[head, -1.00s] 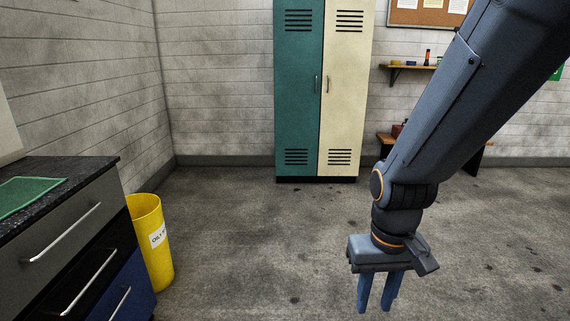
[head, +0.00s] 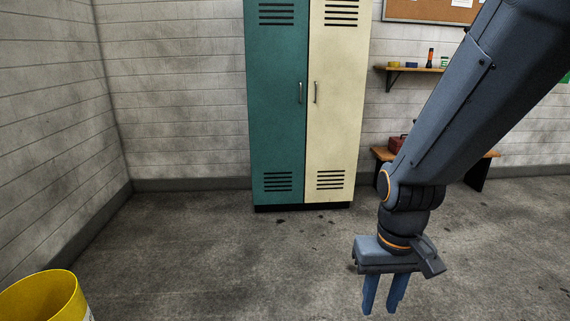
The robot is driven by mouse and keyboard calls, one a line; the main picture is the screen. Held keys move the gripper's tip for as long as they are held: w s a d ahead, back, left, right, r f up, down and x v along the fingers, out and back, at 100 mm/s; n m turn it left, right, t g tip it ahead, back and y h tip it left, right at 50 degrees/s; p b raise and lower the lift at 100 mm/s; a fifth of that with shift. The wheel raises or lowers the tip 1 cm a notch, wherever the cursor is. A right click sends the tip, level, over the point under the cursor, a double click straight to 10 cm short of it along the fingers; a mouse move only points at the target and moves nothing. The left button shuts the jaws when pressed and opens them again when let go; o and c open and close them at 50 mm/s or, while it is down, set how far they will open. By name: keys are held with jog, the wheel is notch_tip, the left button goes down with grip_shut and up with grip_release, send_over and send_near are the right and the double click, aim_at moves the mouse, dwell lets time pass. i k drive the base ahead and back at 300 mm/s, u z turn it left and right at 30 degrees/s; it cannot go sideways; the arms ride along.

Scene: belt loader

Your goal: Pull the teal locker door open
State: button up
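The teal locker door (head: 275,120) is the left door of a two-door locker against the back wall. It is shut, with a small upright metal handle (head: 300,92) near its right edge. The cream door (head: 336,120) beside it is also shut. My gripper (head: 383,306) points down at the lower right of the head view, in front of the locker and well apart from it. Its two blue fingers have a gap between them with nothing in it.
A yellow bin (head: 45,300) stands at the lower left. A wooden shelf (head: 420,69) with small items and a bench (head: 480,160) are right of the locker, partly behind my arm. The concrete floor (head: 230,260) before the locker is clear.

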aim_at(276, 31)
jog(key=i, duration=4)
jog(key=u, duration=0.1)
